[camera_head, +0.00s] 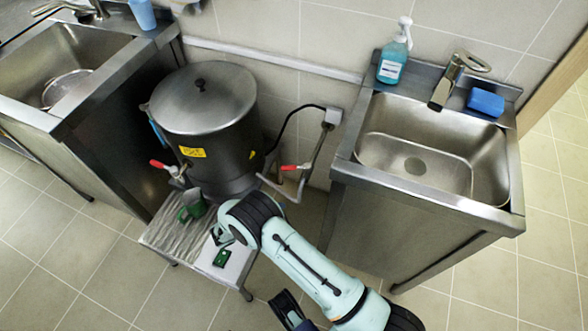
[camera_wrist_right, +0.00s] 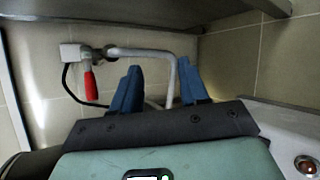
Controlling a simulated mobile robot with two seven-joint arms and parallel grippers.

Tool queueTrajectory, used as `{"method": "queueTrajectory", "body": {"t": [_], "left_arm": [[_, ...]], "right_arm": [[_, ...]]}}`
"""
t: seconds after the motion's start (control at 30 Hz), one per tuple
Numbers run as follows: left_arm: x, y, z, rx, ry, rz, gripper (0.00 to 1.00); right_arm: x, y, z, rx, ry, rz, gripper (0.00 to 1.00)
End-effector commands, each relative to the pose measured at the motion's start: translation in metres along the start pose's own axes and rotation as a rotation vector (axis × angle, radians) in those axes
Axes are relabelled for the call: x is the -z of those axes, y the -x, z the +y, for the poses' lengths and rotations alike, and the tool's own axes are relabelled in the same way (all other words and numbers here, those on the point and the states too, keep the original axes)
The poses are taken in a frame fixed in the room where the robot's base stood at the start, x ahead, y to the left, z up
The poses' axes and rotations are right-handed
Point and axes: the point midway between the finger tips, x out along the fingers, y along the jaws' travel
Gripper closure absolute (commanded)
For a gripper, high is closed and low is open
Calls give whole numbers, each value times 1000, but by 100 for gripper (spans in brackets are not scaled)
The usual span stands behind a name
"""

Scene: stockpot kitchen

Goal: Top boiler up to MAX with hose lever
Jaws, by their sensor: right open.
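The boiler (camera_head: 203,105) is a large steel pot with its lid on, so its water level is hidden; no MAX mark is readable. A red-handled tap (camera_head: 163,165) is on its front left. To its right, a pipe from the wall carries a red lever (camera_head: 292,167). The lever (camera_wrist_right: 91,87) and the bent grey pipe (camera_wrist_right: 150,54) also show in the right wrist view. There my right gripper (camera_wrist_right: 157,82) is open and empty, its blue fingers apart, with the pipe beyond them and the lever left of them. In the head view its fingers are not clearly visible. My left gripper is not in view.
A low stand (camera_head: 155,232) in front of the boiler holds a green jug (camera_head: 192,206) and a small green item (camera_head: 221,257). A sink (camera_head: 425,150) with soap bottle (camera_head: 394,60) and blue sponge (camera_head: 485,102) is at right. Another sink (camera_head: 85,45) is at left.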

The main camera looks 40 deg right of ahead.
Motion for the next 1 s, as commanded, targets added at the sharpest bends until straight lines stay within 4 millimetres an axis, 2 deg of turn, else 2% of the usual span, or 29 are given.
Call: {"method": "queueTrajectory", "body": {"t": [0.03, 0.1, 0.2, 0.3, 0.37, 0.47, 0.8, 1.0], "left_arm": [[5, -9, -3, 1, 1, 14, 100], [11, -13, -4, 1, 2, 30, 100], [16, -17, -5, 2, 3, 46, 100], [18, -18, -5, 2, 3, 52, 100], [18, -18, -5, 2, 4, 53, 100], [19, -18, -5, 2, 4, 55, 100], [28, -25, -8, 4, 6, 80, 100], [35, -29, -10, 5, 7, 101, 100]], "right_arm": [[17, 11, 18, -107, -52, 24, 56], [30, 27, 43, -228, -122, 47, 56], [39, 45, 67, -340, -194, 70, 56], [42, 53, 79, -390, -229, 81, 56], [42, 52, 82, -399, -236, 81, 56], [42, 41, 87, -398, -236, 78, 56], [43, -25, 113, -395, -233, 75, 56], [45, -54, 125, -393, -233, 77, 56]]}}
